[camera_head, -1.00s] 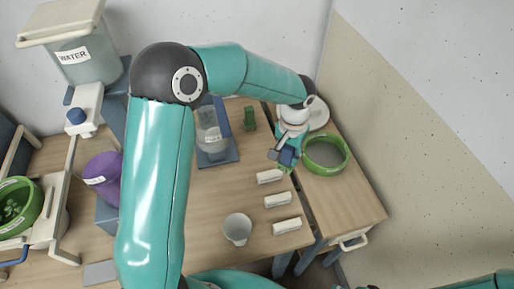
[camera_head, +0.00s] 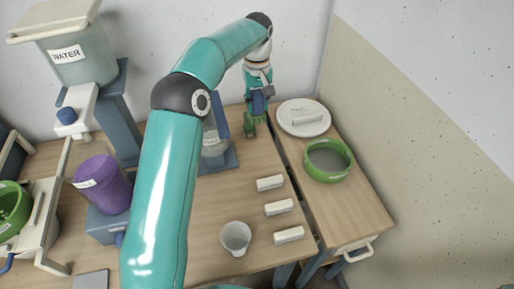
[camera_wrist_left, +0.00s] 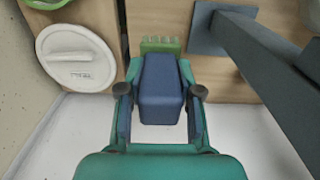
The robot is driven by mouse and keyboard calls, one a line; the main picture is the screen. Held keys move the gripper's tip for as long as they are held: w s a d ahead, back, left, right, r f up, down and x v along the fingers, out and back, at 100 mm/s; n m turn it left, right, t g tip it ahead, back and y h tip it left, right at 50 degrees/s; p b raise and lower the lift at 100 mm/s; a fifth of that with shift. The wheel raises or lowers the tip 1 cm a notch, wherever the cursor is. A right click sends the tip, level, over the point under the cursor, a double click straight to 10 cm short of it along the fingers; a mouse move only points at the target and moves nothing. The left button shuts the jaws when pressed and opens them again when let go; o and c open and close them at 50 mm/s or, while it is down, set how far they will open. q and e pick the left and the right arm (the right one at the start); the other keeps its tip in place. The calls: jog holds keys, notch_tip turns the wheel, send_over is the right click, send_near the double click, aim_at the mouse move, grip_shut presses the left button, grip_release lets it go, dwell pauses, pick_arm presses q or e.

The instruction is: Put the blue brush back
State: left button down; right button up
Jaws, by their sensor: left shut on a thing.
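My left gripper (camera_head: 259,92) is at the back of the table, shut on the blue brush (camera_head: 258,104). In the left wrist view the blue brush (camera_wrist_left: 160,98) sits as a dark blue block between the two fingers of my left gripper (camera_wrist_left: 160,90). The green holder (camera_head: 249,126) stands on the table just below and beside the brush. In the wrist view the holder (camera_wrist_left: 160,45) shows its notched top edge right behind the brush's end. Whether brush and holder touch, I cannot tell. My right gripper is not in view.
A blue stand with a clear container (camera_head: 213,140) is close left of the holder. A white lid (camera_head: 303,118) and green sieve (camera_head: 328,160) lie on the right side table. Several white blocks (camera_head: 278,207) and a cup (camera_head: 235,238) stand in front.

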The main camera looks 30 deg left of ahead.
pick_arm(q)
notch_tip(320, 180, down, 18)
jog(key=p, duration=0.2)
jog(key=shift+r+p, duration=0.15)
jog(key=shift+p, duration=0.15)
jog(key=c, duration=0.8)
grip_release()
